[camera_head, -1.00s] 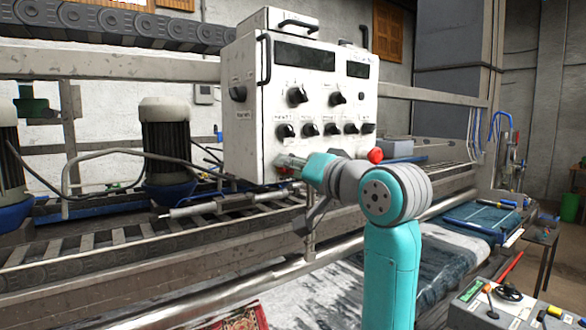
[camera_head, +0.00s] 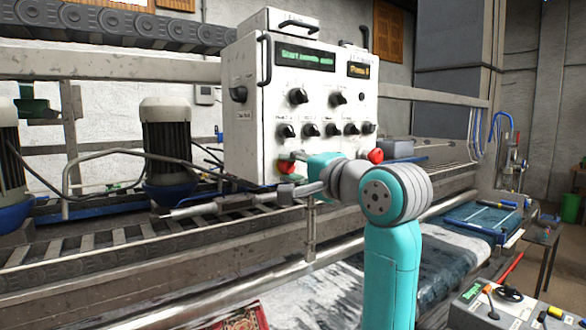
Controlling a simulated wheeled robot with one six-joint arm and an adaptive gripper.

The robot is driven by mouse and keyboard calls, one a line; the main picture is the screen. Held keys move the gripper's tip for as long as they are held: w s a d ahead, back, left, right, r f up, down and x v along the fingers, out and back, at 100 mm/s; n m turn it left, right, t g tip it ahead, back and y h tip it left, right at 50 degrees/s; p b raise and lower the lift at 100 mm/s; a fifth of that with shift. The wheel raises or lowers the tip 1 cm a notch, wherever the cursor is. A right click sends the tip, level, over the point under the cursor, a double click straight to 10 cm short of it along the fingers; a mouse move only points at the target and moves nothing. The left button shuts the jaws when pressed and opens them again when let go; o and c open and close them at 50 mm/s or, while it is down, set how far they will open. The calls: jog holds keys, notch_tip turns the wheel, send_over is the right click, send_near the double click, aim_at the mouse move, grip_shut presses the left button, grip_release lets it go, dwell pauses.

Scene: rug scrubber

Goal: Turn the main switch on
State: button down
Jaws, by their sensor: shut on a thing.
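The white control box (camera_head: 246,135) stands above the conveyor, with several black knobs on its front. A red knob (camera_head: 284,169) sits at the front's lower left, partly covered by my gripper (camera_head: 293,166). My gripper is shut on this red knob; its fingertips are small and partly hidden by the arm. I cannot read a label naming the main switch. The large display (camera_head: 305,57) shows green text and the small display (camera_head: 359,70) shows amber text. A black knob (camera_head: 238,94) is on the box's left side.
A second red knob (camera_head: 376,155) is at the box's lower right, close to my arm. A metal rail (camera_head: 240,285) runs along the conveyor in front. A grey-white motor (camera_head: 166,135) stands left of the box. A small control box (camera_head: 480,308) is at the lower right.

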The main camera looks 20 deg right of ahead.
dwell(0.5)
jog(key=c, duration=0.8)
grip_release()
jog(key=shift+s, duration=0.1)
jog(key=v, duration=1.1)
jog(key=shift+s+d, duration=0.15)
jog(key=shift+s, duration=0.2)
